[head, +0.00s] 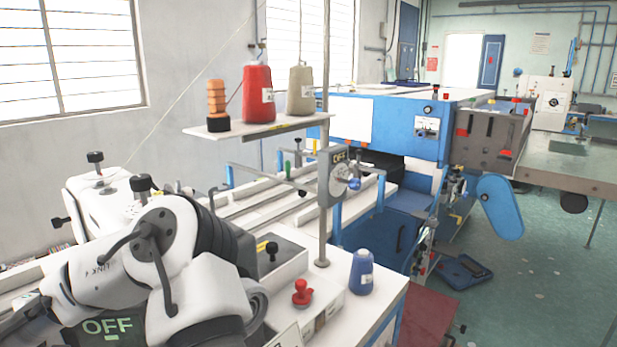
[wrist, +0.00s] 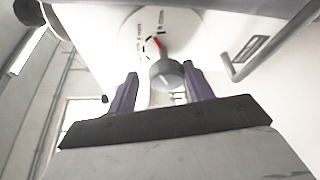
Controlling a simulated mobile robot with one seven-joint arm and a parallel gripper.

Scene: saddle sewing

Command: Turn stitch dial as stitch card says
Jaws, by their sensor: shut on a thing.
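The stitch dial (wrist: 168,77) is a round grey knob in the wrist view, in front of a white round scale plate (wrist: 134,38) with black marks and small lettering. A red mark shows just above the knob, slightly left of its middle. My gripper (wrist: 160,72) has its two purple fingers on either side of the knob and is shut on it. In the head view my arm hides the gripper and the dial. The white sewing machine (head: 88,207) stands behind my arm. A white card (head: 287,337) is cut off at the bottom edge; its text cannot be read.
A bent metal rod (wrist: 250,60) is right of the dial in the wrist view. In the head view, a red-topped knob (head: 302,292) and a blue thread cone (head: 361,271) stand on the bench right of my arm. A thread stand (head: 250,131) rises behind.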

